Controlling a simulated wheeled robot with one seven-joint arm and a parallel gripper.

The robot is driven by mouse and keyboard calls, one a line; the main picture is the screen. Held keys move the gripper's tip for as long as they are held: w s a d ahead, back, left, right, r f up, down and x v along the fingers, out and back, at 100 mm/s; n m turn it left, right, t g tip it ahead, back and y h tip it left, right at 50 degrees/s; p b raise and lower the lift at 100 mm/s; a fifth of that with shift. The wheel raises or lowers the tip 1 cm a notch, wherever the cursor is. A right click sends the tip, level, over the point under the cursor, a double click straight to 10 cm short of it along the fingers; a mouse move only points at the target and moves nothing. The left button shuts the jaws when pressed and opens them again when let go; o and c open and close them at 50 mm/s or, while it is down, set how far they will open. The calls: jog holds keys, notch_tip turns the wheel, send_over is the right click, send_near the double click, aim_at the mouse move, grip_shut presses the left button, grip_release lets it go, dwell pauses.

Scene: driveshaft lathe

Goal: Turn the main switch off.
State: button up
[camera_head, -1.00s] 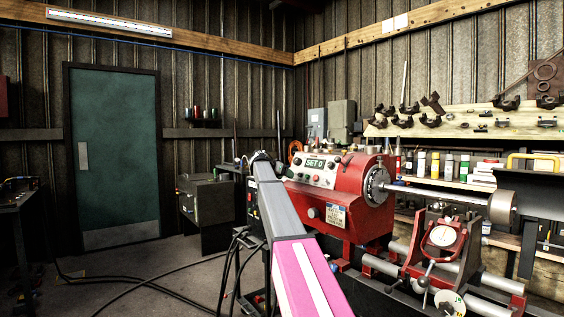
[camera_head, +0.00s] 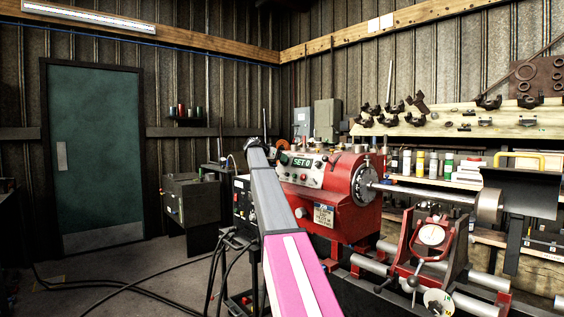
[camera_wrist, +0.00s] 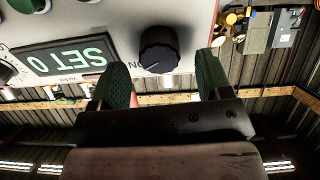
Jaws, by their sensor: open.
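A black rotary knob (camera_wrist: 160,48) sits on the light control panel (camera_wrist: 100,18) in the wrist view, with lettering that looks like an inverted "ON" beside it. I take it for the main switch, though no name shows. My gripper (camera_wrist: 162,63) is open, its two green-padded fingers apart on either side of the knob's lower part in the picture. I cannot tell whether they touch it. In the head view my gripper (camera_head: 253,144) is at the far end of my arm, just left of the red lathe's panel (camera_head: 301,171); its fingers are too small to make out.
A display (camera_wrist: 62,58) reading "SET 0" is beside the knob. The red lathe headstock (camera_head: 348,212) holds a long shaft (camera_head: 425,192). A grey cabinet (camera_head: 192,200) stands to the left, with cables on the floor. The floor before the green door (camera_head: 95,155) is mostly clear.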

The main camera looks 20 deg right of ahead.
jog(key=shift+x, duration=1.25)
jog(key=c, duration=0.9)
jog(key=shift+n, duration=0.4)
jog(key=n, duration=0.5)
jog(key=shift+n, duration=0.4)
jog(key=n, duration=0.5)
jog(key=shift+n, duration=0.4)
jog(key=o, duration=0.9)
